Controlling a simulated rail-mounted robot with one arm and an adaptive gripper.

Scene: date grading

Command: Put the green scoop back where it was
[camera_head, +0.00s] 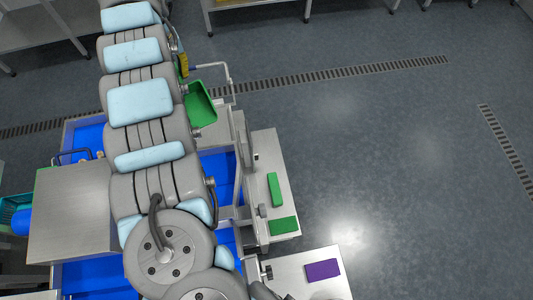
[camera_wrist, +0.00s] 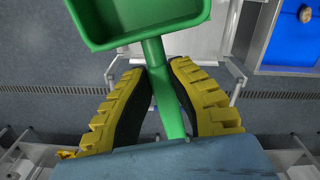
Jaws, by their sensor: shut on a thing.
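The green scoop (camera_wrist: 165,75) shows in the wrist view, its handle between the two yellow-and-black fingers of my gripper (camera_wrist: 172,105). My gripper is shut on the handle, and the scoop's hollow tray fills the top of that view. In the head view the green scoop (camera_head: 201,104) is just right of my arm, near a bent metal rail. A little of my yellow gripper (camera_head: 182,65) shows beside it; my arm hides the rest. The scoop appears held above the floor beside the blue-lined station. I cannot tell which spot it came from.
Blue bins (camera_head: 217,170) lie under and right of my arm. A steel side shelf (camera_head: 262,150) carries green blocks (camera_head: 275,190); a lower one holds a purple block (camera_head: 322,270). A wrist-view blue bin (camera_wrist: 288,45) holds a brown item. Floor to the right is clear.

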